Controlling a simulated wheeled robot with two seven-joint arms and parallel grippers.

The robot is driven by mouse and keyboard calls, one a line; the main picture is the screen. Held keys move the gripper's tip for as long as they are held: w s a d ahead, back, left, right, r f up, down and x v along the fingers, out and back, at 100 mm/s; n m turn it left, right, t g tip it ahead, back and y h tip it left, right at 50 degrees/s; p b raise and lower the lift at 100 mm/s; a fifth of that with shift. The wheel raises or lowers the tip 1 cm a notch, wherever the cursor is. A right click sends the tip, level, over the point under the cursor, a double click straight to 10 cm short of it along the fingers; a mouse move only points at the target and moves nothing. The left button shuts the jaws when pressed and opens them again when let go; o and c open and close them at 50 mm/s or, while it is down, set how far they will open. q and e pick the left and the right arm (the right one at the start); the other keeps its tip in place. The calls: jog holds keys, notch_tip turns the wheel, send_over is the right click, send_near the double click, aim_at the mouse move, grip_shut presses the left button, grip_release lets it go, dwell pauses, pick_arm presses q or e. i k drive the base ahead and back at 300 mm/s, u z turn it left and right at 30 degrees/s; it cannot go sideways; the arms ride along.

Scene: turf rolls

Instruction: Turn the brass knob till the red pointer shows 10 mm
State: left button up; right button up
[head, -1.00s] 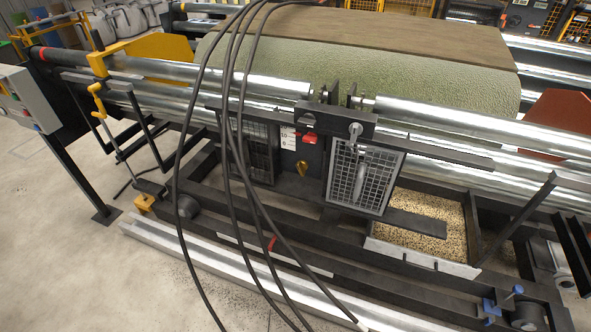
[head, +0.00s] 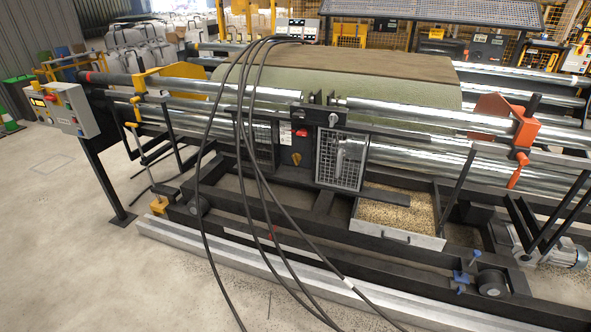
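The brass knob (head: 296,158) sits low on a dark panel in the middle of the machine, between two mesh guards. Above it is a small white scale plate (head: 285,135) with a red part (head: 301,133) at its upper right. The scale's figures are too small to read here, and I cannot tell where the red pointer stands. Neither of my grippers is in view.
Black cables (head: 252,150) hang in front of the machine, left of the knob. A tray of grain-like bits (head: 398,240) and a steel beam (head: 240,262) lie low in front. A control box (head: 62,108) stands left. Concrete floor (head: 80,270) is clear at front left.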

aim_at(297, 158)
jog(key=u, duration=0.5)
jog(key=i, duration=0.65)
jog(key=u, duration=0.8)
jog(key=i, duration=1.8)
jog(key=z, duration=1.1)
jog(key=i, duration=0.7)
jog(key=z, duration=0.75)
